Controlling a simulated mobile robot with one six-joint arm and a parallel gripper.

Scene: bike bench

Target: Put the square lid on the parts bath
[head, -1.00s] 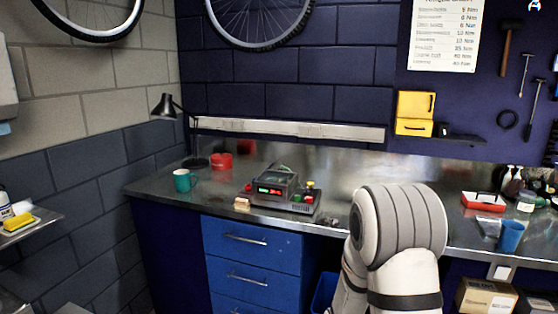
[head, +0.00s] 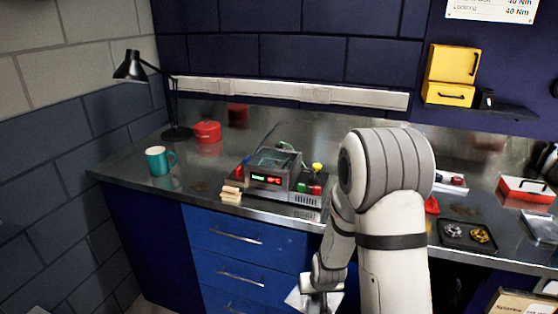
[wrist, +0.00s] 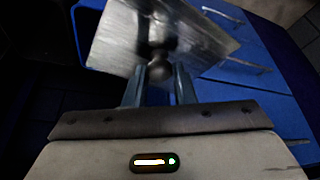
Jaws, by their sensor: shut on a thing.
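The square lid (wrist: 190,35) is a flat, shiny metal plate with a round knob. In the wrist view my gripper (wrist: 160,78) is shut on the knob (wrist: 160,66), and the plate is tilted. In the head view a corner of the lid (head: 297,298) shows low in front of the blue drawers, below the bench top, beside my gripper (head: 318,292). The parts bath (head: 283,172) appears to be the grey box with a lit green and red display on the bench. Its top looks open, with something greenish at the back. My gripper is apart from it.
A small tan block stack (head: 231,194) stands left of the bath. A teal mug (head: 159,160), red tin (head: 207,132) and black lamp (head: 176,133) are farther left. A black tray (head: 467,235) with parts lies right of my arm. The bench edge overhangs the drawers (head: 240,250).

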